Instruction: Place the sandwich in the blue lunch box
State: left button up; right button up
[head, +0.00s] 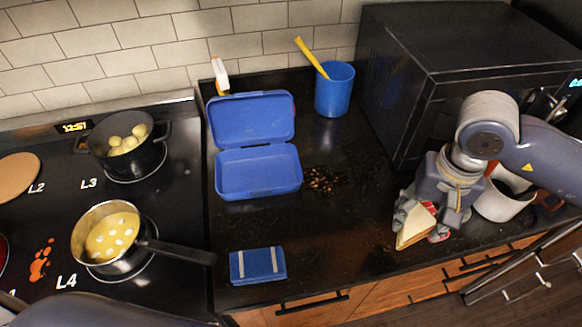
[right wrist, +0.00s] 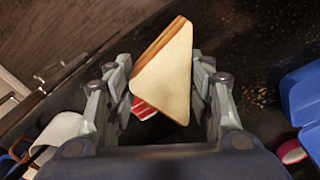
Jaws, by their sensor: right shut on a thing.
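The sandwich (head: 415,226) is a triangular wedge of white bread with a brown crust. My right gripper (head: 424,218) is shut on it near the front right edge of the counter. In the right wrist view the sandwich (right wrist: 168,72) stands between the two fingers of my right gripper (right wrist: 160,95). A red and white striped thing (right wrist: 143,107) shows just behind it. The blue lunch box (head: 258,172) lies open on the counter, left of my right gripper, with its lid tilted back. Its inside looks empty. My left gripper is not in view.
A small blue case (head: 257,265) lies in front. A black microwave (head: 450,70) and a white mug (head: 497,200) are at right. Pots (head: 112,238) stand on the stove. The middle counter is clear except for crumbs.

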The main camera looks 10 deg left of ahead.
aim_at(259, 176)
jog(key=u, duration=1)
jog(key=l+u, duration=0.15)
jog(key=u, duration=0.3)
jog(key=k+l+u, duration=0.1)
jog(key=u, duration=0.35)
jog(key=l+u, duration=0.15)
jog(key=u, duration=0.3)
jog(key=k+l, duration=0.4)
